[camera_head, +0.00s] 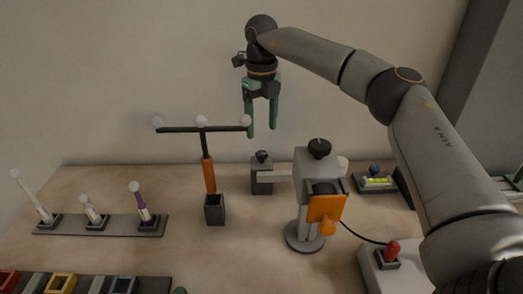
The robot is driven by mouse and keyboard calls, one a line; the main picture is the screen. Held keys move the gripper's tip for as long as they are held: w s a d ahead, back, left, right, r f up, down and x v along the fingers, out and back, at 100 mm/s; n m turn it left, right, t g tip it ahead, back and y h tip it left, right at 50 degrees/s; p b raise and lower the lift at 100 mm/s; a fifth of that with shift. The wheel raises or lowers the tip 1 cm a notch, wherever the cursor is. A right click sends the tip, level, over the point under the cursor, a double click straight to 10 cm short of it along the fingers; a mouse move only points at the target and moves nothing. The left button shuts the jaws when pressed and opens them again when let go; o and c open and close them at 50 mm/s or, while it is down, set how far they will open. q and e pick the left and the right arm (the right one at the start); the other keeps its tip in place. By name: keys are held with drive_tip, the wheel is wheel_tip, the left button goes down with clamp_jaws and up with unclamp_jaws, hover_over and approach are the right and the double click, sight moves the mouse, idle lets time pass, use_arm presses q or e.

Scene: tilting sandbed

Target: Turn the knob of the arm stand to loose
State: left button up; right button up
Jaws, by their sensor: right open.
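A grey stand (304,236) with a round base rises right of the middle of the table. Its grey head carries a black knob (319,148) on top and an orange plate (325,214) in front. A small grey block (262,186) behind and to its left has a dark knob (262,156) on top. I cannot tell which knob is the arm stand's, or how either is set. My right gripper (262,132) points down, open and empty, above the small block in the picture, apart from both knobs. My left gripper is not in view.
A T-shaped post (209,175) with white balls stands left of the stand. A rack (100,224) with several ball-tipped sticks is at the left. A box with a red lever (391,250) is front right. A device with a lit display (378,182) is behind it.

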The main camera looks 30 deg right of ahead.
sight(262, 153)
wheel_tip(262, 153, down, 8)
drive_tip(key=shift+r, duration=0.1)
drive_tip(key=shift+c, duration=0.3)
clamp_jaws()
idle(0.4)
